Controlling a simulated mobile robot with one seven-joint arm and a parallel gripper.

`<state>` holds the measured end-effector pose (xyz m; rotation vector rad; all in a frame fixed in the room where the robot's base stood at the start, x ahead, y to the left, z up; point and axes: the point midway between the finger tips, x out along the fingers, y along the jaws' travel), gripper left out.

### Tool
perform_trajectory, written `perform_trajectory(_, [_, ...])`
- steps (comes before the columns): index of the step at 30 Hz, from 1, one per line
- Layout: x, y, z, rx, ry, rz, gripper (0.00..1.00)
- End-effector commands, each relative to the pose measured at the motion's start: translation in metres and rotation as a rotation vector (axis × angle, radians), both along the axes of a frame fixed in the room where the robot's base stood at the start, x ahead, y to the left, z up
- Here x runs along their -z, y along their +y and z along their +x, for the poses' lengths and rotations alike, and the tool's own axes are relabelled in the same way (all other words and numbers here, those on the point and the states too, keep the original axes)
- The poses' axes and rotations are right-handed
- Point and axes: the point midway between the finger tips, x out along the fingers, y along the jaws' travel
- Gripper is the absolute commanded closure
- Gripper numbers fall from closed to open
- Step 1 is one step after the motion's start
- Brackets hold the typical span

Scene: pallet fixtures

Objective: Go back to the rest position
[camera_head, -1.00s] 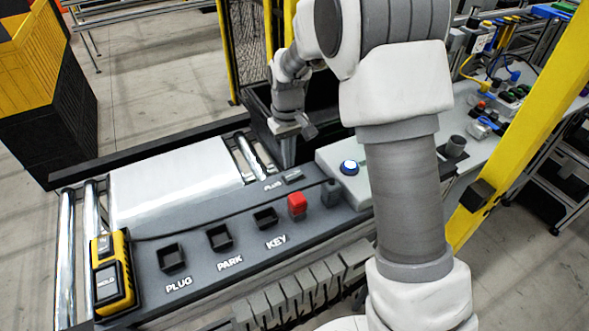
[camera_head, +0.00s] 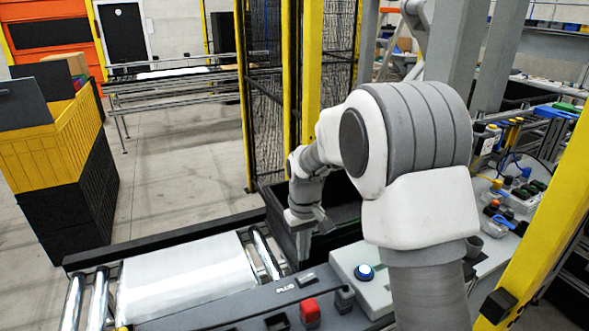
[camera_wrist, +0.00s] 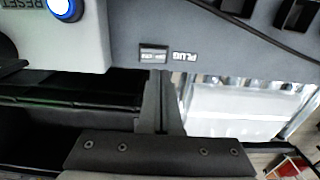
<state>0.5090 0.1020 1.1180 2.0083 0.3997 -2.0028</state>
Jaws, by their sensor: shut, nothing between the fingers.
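My gripper (camera_head: 303,261) is shut and empty, pointing down over the back edge of the dark grey fixture panel (camera_head: 232,308), left of the white box with the lit blue button (camera_head: 365,272). In the wrist view the closed fingers (camera_wrist: 160,82) reach toward a small dark slot piece (camera_wrist: 153,54) beside the PLUG label (camera_wrist: 185,56). I cannot tell whether the tips touch anything. My arm rises at the right of the head view and hides part of the workbench.
A red block (camera_head: 310,312) stands on the panel. A roller conveyor with a white sheet (camera_head: 185,277) lies left, and a dark bin (camera_head: 342,212) behind my gripper. A yellow post (camera_head: 545,180) stands close on the right. Yellow and black crates (camera_head: 55,140) stand at far left; floor between is clear.

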Motion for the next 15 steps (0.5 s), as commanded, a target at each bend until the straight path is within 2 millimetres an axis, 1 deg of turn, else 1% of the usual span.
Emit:
perform_trajectory(2, [-0.013, -0.004, -0.004, 0.011, -0.017, 0.004, 1.0])
perform_trajectory(5, [-0.037, -0.012, -0.015, 0.035, -0.047, 0.011, 1.0])
perform_trajectory(9, [-0.077, -0.029, -0.04, 0.082, -0.105, 0.024, 1.0])
perform_trajectory(11, [-0.092, -0.035, -0.052, 0.102, -0.129, 0.029, 1.0])
perform_trajectory(12, [-0.102, -0.04, -0.061, 0.116, -0.146, 0.033, 1.0])
perform_trajectory(15, [-0.123, -0.05, -0.084, 0.149, -0.186, 0.042, 1.0])
